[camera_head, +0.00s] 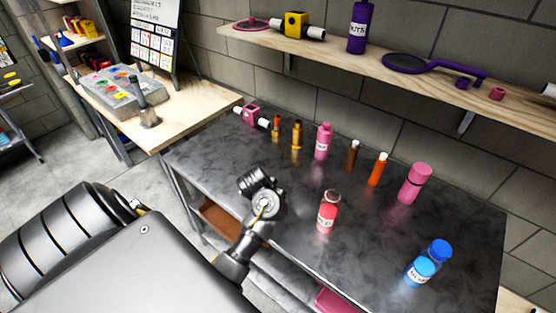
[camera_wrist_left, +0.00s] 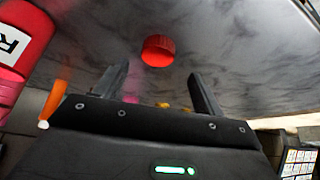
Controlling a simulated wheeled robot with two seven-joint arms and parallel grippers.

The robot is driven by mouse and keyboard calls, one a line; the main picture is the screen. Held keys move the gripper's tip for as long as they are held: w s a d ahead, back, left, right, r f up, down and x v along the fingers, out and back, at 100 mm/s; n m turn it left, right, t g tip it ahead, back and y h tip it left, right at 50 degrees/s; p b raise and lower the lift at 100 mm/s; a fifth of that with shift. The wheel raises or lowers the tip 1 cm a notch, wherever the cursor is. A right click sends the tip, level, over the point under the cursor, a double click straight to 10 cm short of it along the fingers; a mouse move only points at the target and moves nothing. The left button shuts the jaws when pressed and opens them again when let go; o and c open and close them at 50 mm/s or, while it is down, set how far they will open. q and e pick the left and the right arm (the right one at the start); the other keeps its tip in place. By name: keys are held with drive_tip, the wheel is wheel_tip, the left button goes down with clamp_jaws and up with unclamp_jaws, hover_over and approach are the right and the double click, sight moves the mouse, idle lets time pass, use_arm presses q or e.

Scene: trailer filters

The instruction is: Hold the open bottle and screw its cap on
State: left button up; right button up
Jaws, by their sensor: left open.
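The red bottle (camera_head: 327,216) with a white label stands upright on the dark metal table. Its top looks uncapped, with a dark opening. It also shows at the left edge of the left wrist view (camera_wrist_left: 22,58). A red ridged cap (camera_wrist_left: 158,50) lies on the table in the left wrist view, apart from the bottle. My left gripper (camera_wrist_left: 160,76) is open and empty, with the cap just beyond its fingertips, roughly between them. In the head view my left gripper (camera_head: 255,182) is left of the bottle and hides the cap. My right gripper is not in view.
A blue bottle (camera_head: 420,272) stands at the front right of the table (camera_head: 365,250). A pink bottle (camera_head: 322,143), a pink cylinder (camera_head: 414,184), an orange marker (camera_head: 378,169) and other small items line the back. A wooden shelf (camera_head: 365,60) runs above. Table between red and blue bottles is clear.

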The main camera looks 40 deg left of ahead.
use_arm(q)
drive_tip(key=b+x, duration=0.1)
drive_tip(key=x, duration=0.1)
drive_tip(key=b+x, duration=0.2)
drive_tip(key=shift+d+f, duration=0.2)
drive_tip(key=shift+d, duration=0.1)
drive_tip(key=shift+w+a+f, duration=0.1)
drive_tip(key=shift+w+f, duration=0.15)
drive_tip(key=shift+f, duration=0.05)
drive_tip(key=shift+r, duration=0.1)
drive_tip(key=c, duration=1.1)
